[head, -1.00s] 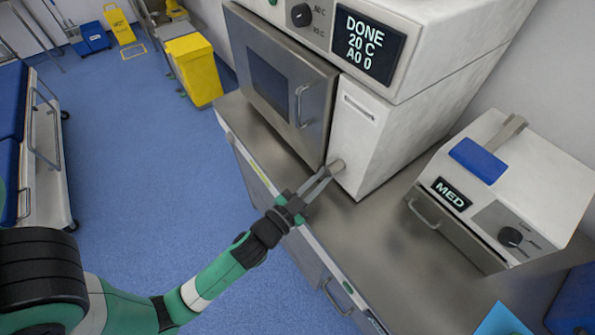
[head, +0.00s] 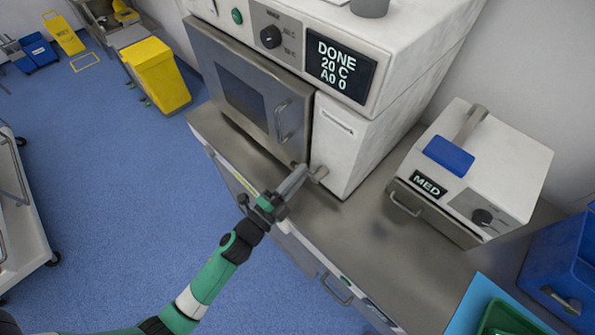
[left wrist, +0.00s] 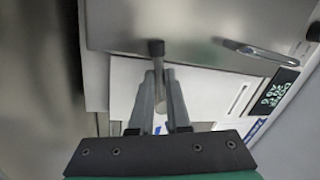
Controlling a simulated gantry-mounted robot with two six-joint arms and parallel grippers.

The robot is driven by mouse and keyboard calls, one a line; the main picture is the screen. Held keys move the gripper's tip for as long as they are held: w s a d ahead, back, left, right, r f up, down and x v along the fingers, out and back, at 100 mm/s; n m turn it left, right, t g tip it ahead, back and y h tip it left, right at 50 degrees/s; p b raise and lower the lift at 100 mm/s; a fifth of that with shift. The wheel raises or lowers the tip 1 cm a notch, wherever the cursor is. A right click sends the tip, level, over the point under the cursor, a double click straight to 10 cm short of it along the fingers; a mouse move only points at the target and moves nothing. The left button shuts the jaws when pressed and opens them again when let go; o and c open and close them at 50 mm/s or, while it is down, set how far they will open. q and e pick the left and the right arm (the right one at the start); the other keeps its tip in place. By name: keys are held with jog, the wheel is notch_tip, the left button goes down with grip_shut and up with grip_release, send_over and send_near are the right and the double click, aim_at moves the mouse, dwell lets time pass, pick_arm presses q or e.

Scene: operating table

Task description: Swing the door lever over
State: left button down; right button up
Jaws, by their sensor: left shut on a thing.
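The door lever (head: 320,173) is a short grey bar at the lower right corner of the steel door (head: 248,95) of the washer with the "DONE 20 C A0 0" display. My left gripper (head: 299,174) reaches up to it from the lower left and is shut on it. In the left wrist view, the lever's dark end (left wrist: 156,47) stands out beyond the fingertips (left wrist: 160,76), with its shaft between the two fingers. The fingers hide part of the lever. The door looks closed. My right gripper is not in view.
A steel counter (head: 360,240) carries the washer. To the right stand a white "MED" unit (head: 510,160), a blue bin (head: 560,260) and a green tray (head: 505,318). The door's own handle (head: 283,122) is above the lever. Blue floor lies open at left.

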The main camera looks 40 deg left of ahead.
pick_arm(q)
jog(key=shift+r+m+p, duration=0.4)
jog(key=shift+m, duration=0.5)
jog(key=shift+h, duration=0.3)
jog(key=c, duration=0.9)
grip_release()
jog(key=shift+f, duration=0.1)
jog(key=s+f, duration=0.2)
jog(key=s, duration=0.9)
jog(key=shift+s, duration=0.2)
jog(key=shift+d, duration=0.2)
